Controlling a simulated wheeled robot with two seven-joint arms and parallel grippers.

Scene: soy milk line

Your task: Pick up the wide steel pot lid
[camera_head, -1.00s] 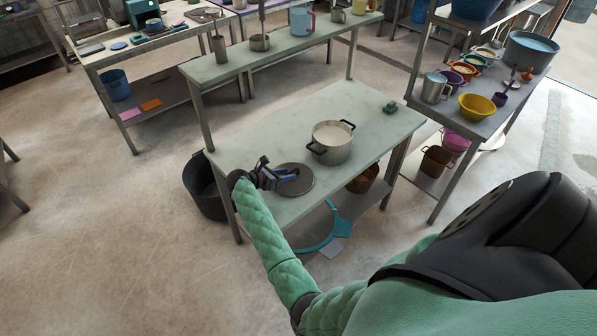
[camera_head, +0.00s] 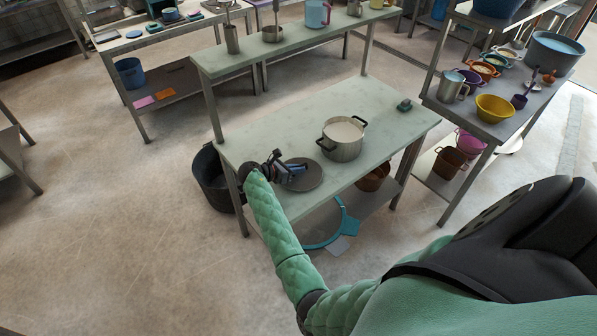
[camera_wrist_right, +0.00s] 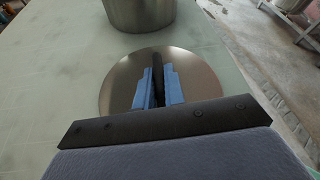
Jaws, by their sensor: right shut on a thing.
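The wide steel pot lid (camera_head: 306,179) is a flat grey disc on the pale green table, left of and in front of the pot. My right gripper (camera_head: 296,169) is over the lid, its blue fingers shut on the lid's dark handle. In the right wrist view the lid (camera_wrist_right: 120,86) spreads out around the fingers, and the gripper (camera_wrist_right: 157,88) has the dark upright handle (camera_wrist_right: 157,68) between its two blue pads. I cannot tell if the lid touches the table. My left gripper is not in view.
A steel pot (camera_head: 342,142) with black handles and pale contents stands behind the lid. A small dark green object (camera_head: 404,105) lies at the table's right. A raised shelf (camera_head: 290,48) runs along the back. A black bin (camera_head: 211,178) stands left of the table.

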